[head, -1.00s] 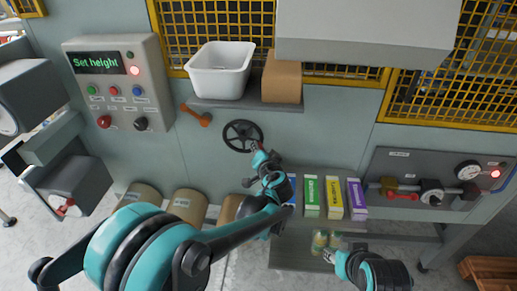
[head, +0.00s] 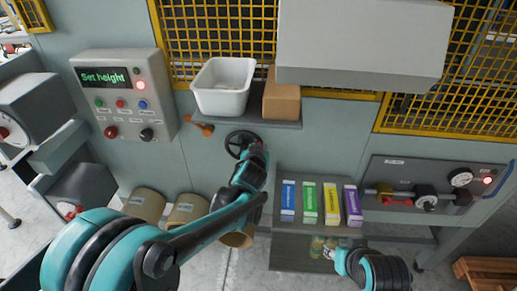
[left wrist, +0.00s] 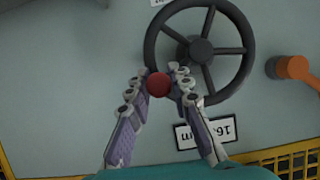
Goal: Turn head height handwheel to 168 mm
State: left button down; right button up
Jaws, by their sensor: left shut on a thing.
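The dark head height handwheel (head: 236,136) is on the grey machine front below the shelf, and it also shows large in the left wrist view (left wrist: 247,40). Its red knob (left wrist: 159,84) sits at the rim, between the fingertips of my left gripper (left wrist: 161,87), which is shut on it. In the head view my left gripper (head: 255,150) covers the wheel's lower right side. A white label (left wrist: 206,132) beside the wheel appears upside down, partly covered by a finger; its full value is unreadable. My right gripper (head: 332,254) is low at the bottom, away from the wheel; its fingers are too small to judge.
A panel (head: 125,92) reads "Set height" with a red lamp lit. An orange lever (head: 203,128) is left of the wheel. A white bin (head: 222,88) and brown box (head: 281,100) stand on the shelf above. Several coloured cartons (head: 309,203) stand to the right.

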pick_arm(q)
jog(key=shift+a+r, duration=0.1)
jog(key=shift+r, duration=0.05)
dwell(0.4)
jog(key=c, duration=1.3)
grip_release()
jog(key=shift+c, duration=0.2)
jog(key=v, duration=1.2)
jog(key=shift+a, duration=0.15)
